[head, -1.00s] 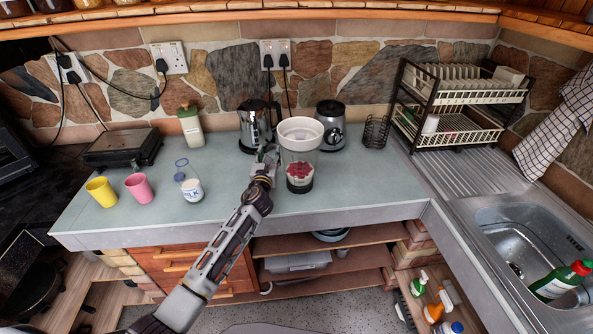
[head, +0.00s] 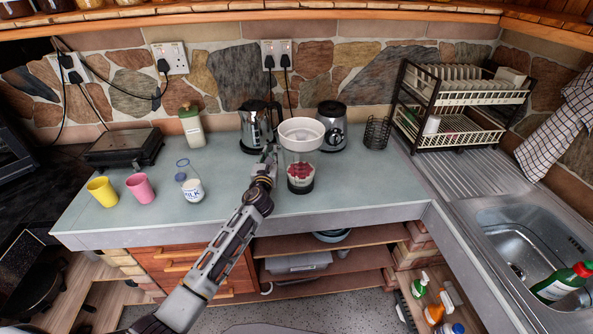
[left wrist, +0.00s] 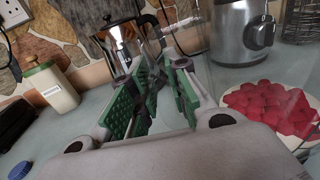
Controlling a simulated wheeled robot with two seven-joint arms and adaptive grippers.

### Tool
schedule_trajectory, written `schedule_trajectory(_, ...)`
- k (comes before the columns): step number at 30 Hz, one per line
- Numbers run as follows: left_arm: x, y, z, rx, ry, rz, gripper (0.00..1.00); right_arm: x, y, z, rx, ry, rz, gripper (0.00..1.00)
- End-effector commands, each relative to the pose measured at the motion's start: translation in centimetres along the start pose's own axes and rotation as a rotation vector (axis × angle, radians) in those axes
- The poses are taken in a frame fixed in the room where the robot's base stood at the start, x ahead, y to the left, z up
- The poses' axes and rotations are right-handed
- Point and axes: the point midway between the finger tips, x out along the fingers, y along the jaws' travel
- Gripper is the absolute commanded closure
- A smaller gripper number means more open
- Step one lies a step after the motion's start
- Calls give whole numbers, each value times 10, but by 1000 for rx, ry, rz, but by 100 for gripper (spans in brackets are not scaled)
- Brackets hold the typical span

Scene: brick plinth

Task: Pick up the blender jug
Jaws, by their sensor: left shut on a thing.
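The blender jug (head: 300,160) is clear, with a wide white top and red fruit over a white layer inside. It stands upright on the worktop right of centre. My left gripper (head: 269,157) is at the jug's left side, shut on its handle. In the left wrist view the green-padded fingers (left wrist: 158,72) are close together, with the jug's fruit (left wrist: 270,108) to their right. The clear handle is hard to make out between the fingers. My right gripper is not in view.
A chrome kettle (head: 256,125) stands behind the gripper. The silver blender base (head: 332,127) is behind the jug, with a wire holder (head: 376,132) beside it. A milk bottle (head: 191,187), pink cup (head: 140,188) and yellow cup (head: 102,191) stand left. The worktop's front right is clear.

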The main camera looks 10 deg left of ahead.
Motion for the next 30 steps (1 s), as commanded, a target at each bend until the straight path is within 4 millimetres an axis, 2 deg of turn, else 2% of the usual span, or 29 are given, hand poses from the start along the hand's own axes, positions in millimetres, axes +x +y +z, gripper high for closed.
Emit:
schedule_trajectory(1, 1, 0, 5, -4, -7, -1, 100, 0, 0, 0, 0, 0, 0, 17)
schedule_trajectory(17, 1, 0, 8, -3, -6, -1, 100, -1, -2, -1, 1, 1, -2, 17)
schedule_trajectory(30, 1, 0, 26, -2, -9, -1, 100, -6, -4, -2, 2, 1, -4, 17)
